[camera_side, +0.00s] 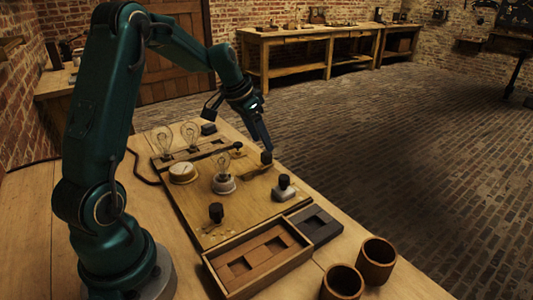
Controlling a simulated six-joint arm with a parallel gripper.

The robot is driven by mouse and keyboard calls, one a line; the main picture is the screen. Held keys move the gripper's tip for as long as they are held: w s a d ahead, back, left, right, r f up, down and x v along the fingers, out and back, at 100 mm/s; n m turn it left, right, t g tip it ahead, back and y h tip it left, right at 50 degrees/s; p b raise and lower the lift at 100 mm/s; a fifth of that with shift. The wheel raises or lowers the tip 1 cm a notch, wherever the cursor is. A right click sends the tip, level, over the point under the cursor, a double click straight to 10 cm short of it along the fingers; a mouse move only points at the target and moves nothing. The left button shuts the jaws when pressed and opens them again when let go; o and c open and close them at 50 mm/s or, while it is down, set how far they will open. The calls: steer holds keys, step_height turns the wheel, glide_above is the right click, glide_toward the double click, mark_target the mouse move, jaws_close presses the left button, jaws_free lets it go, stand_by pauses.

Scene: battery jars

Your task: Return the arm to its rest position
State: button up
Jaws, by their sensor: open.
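My gripper (262,140) hangs from the bent green arm over the far right edge of the wooden board (195,211). Its fingers point down and look empty. They end close above a small dark block (266,157) near the board's edge. I cannot tell whether they touch it. The arm is stretched out from its base at the left of the table.
On the board stand a bulb (224,168), a round dial (182,172), a dark-knobbed switch (284,187) and another knob (216,213). A wooden tray (226,285), a dark tray (334,236) and two brown jars (376,260) (342,282) stand in front.

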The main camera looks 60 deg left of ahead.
steer(key=shift+d+r, duration=0.1)
steer(key=s+d+r+m+t, duration=0.2)
steer(key=s+d+r+m, duration=0.15)
steer(key=d+r, duration=0.85)
steer(key=s+d+f+n, duration=0.1)
steer(key=s+d+f, duration=0.2)
steer(key=s, duration=0.5)
steer(key=s+d+f+n+g, duration=0.1)
steer(key=s+d+f+n, duration=0.1)
steer(key=s, duration=0.6)
steer(key=shift+s+d+f, duration=0.15)
steer(key=shift+d+f, duration=0.25)
steer(key=shift+f, duration=0.15)
